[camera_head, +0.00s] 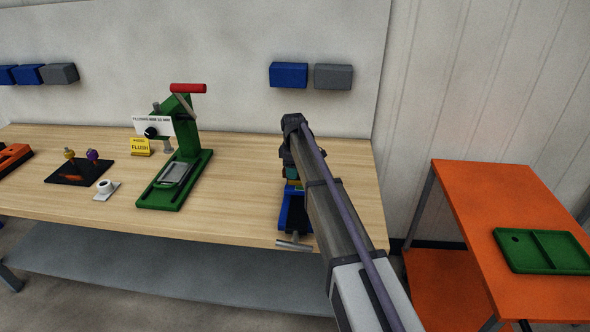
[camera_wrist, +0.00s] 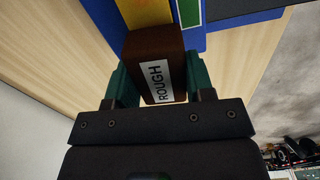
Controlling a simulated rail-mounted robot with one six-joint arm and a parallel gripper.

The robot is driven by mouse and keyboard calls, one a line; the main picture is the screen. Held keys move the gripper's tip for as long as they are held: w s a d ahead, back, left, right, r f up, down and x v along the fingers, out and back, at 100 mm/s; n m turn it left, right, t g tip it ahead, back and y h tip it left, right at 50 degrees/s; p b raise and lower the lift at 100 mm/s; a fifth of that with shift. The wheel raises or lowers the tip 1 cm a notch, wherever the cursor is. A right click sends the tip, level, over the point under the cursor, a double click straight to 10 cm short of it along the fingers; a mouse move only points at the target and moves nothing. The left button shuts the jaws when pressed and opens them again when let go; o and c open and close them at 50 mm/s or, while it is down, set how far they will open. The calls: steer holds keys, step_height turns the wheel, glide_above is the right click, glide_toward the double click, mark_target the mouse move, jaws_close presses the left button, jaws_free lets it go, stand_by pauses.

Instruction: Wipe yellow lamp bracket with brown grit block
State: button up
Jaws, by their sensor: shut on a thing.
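My gripper (camera_wrist: 155,75) is shut on the brown grit block (camera_wrist: 150,42), with a green finger on each side of it. The block has a white label reading "ROUGH". The yellow lamp bracket (camera_wrist: 145,11) shows just beyond the block in the wrist view, between blue parts of a vise (camera_wrist: 86,38). The block overlaps the bracket in that view; I cannot tell whether they touch.
The vise stands at the right end of the wooden bench (camera_head: 245,175), its handle (camera_head: 294,245) at the front edge. A green press (camera_head: 175,190) with a red handle stands left of it. An orange table (camera_head: 470,200) with a green tray (camera_head: 540,262) stands right. Bench between press and vise is clear.

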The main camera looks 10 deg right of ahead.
step_height(320, 180, up, 3)
steer(key=p, duration=0.2)
steer(key=shift+d+p, duration=0.15)
steer(key=shift+p, duration=0.2)
step_height(320, 180, up, 4)
steer(key=p, duration=0.4)
steer(key=shift+r, duration=0.25)
steer(key=shift+f, duration=0.1)
